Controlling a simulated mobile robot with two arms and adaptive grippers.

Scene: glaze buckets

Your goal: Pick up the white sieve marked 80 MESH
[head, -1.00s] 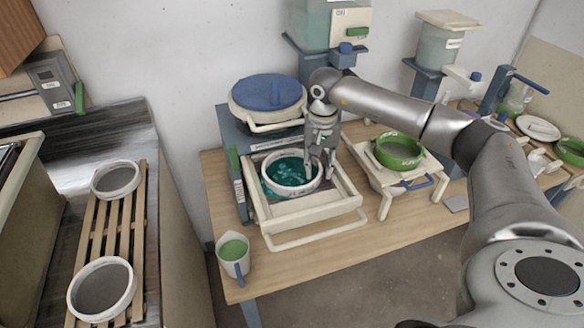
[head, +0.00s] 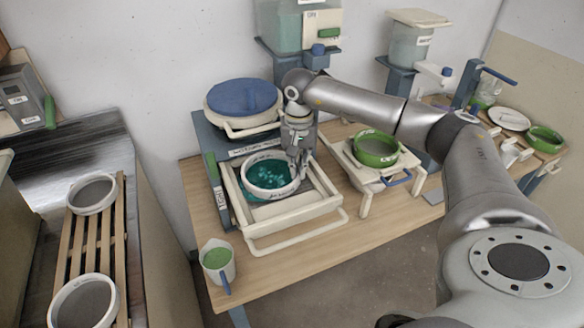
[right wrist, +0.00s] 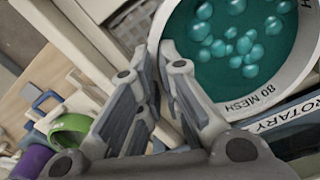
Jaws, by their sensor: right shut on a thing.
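The white sieve (head: 268,193) marked 80 MESH sits in a cream frame on the wooden table, with teal liquid and pale bubbles inside its ring. In the right wrist view the sieve (right wrist: 290,88) shows its 80 MESH lettering on the rim. My right gripper (head: 298,173) reaches down from above to the right side of the sieve. In the right wrist view the gripper (right wrist: 157,52) is shut on the sieve's rim, with its fingers close together at the wall. The sieve looks level and still in the frame. My left gripper is out of view.
A blue-lidded white tub (head: 243,98) stands just behind the frame. A green sieve (head: 376,160) sits on a cream stand to the right. A jug of green glaze (head: 217,267) stands at the table's front left. Two white sieves rest on a slatted rack (head: 92,245) at left.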

